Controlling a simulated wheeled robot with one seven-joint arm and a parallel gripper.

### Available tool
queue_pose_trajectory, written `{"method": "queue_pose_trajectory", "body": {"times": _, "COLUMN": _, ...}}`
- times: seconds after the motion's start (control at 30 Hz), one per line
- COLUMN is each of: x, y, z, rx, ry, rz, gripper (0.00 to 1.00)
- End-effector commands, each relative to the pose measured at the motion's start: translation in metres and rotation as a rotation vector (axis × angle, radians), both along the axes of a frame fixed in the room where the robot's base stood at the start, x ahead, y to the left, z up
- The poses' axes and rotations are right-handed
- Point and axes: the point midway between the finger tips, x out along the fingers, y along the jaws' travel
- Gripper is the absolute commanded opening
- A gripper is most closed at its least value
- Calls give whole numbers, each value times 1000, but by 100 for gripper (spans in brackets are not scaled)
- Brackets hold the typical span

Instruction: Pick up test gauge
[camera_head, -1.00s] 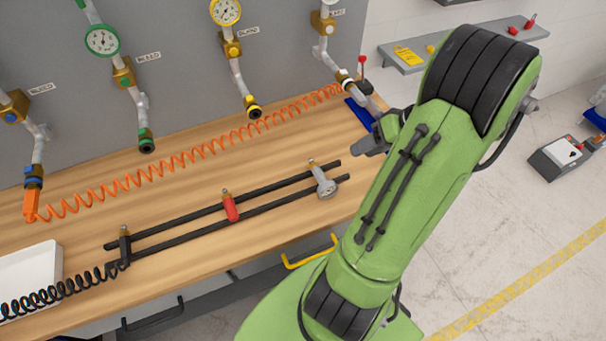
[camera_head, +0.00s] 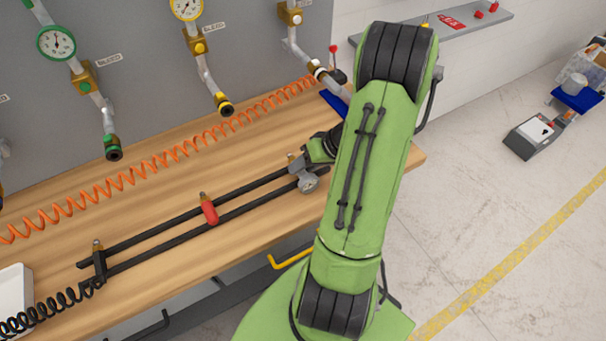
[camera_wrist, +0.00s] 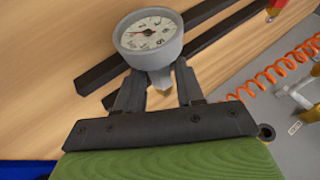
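The test gauge (camera_head: 309,183) is a grey round dial gauge at the right end of two black rails on the wooden bench. In the wrist view its white dial (camera_wrist: 148,32) faces the camera, with a brass fitting below it. My gripper (camera_head: 298,166) is at the gauge. In the wrist view the two dark fingers of my gripper (camera_wrist: 158,85) stand on either side of the gauge's neck and fitting. The fingers look apart, with gaps beside the fitting. Part of the gauge's lower body is hidden.
The black rails (camera_head: 180,222) also carry a red fitting (camera_head: 209,210) near their middle. An orange coiled hose (camera_head: 165,158) runs behind them. Valves with dials hang on the grey panel (camera_head: 135,40). A white tray (camera_head: 12,300) stands at the left. The bench between hose and rails is clear.

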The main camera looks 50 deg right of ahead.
Motion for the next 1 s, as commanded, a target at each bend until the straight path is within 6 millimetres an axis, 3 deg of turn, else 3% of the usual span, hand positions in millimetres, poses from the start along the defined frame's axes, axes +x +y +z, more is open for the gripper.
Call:
{"method": "queue_pose_trajectory", "body": {"times": 0.03, "x": 0, "y": 0, "z": 0, "rx": 0, "ry": 0, "rz": 0, "gripper": 37}}
{"method": "queue_pose_trajectory", "body": {"times": 0.3, "x": 0, "y": 0, "z": 1, "rx": 0, "ry": 0, "rz": 0, "gripper": 0}}
{"method": "queue_pose_trajectory", "body": {"times": 0.63, "x": 0, "y": -1, "z": 8, "rx": -2, "ry": -2, "rz": -1, "gripper": 0}}
{"method": "queue_pose_trajectory", "body": {"times": 1.0, "x": 0, "y": -1, "z": 93, "rx": -4, "ry": -2, "rz": -1, "gripper": 0}}
